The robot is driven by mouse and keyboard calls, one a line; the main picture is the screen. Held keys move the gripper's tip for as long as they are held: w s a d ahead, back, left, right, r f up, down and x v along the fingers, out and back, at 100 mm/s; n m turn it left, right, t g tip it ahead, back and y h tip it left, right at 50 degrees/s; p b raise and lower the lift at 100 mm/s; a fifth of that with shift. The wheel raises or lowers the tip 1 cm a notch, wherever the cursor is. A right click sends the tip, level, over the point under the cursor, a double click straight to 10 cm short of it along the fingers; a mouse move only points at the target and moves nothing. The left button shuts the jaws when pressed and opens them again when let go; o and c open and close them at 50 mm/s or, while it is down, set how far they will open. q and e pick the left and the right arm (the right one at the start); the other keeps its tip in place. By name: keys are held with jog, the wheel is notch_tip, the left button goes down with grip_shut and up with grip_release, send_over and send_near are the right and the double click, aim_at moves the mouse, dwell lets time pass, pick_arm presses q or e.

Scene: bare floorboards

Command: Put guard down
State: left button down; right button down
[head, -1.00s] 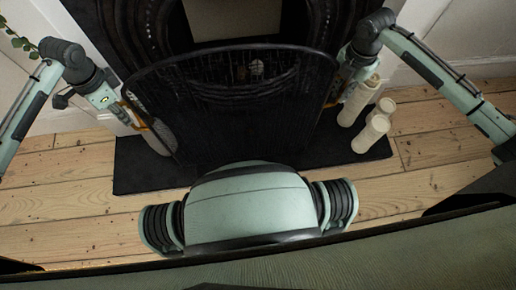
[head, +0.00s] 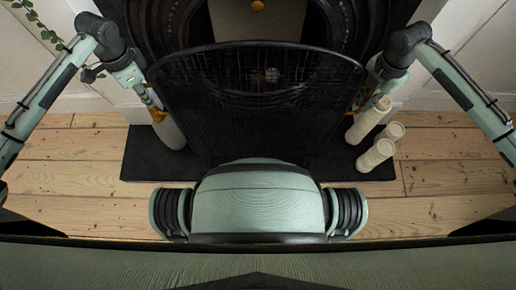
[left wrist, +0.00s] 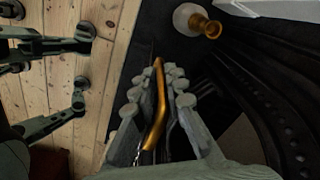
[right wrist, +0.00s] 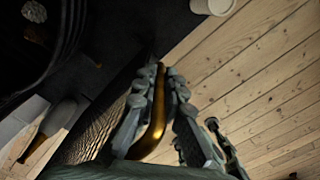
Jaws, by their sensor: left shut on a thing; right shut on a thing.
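The guard (head: 255,115) is a wide black mesh fire screen with a curved frame, in front of the fireplace in the head view. It stands or hangs over the dark hearth; my body hides its lower edge, so I cannot tell if it touches. My left gripper (head: 150,97) is shut on the guard's left brass handle, seen in the left wrist view (left wrist: 158,105). My right gripper (head: 366,95) is shut on its right brass handle, seen in the right wrist view (right wrist: 156,115).
The dark hearth slab (head: 140,160) lies on floorboards (head: 70,190). Cream candles (head: 376,155) stand at its right end, close to the guard. A pale vessel (head: 170,130) stands at the left, with a brass neck in the left wrist view (left wrist: 198,24). The fireplace (head: 180,20) is behind.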

aim_at(157, 112)
pick_arm(q)
jog(key=shift+f, duration=0.2)
pick_arm(e)
jog(key=shift+w+f, duration=0.1)
jog(key=shift+f, duration=0.05)
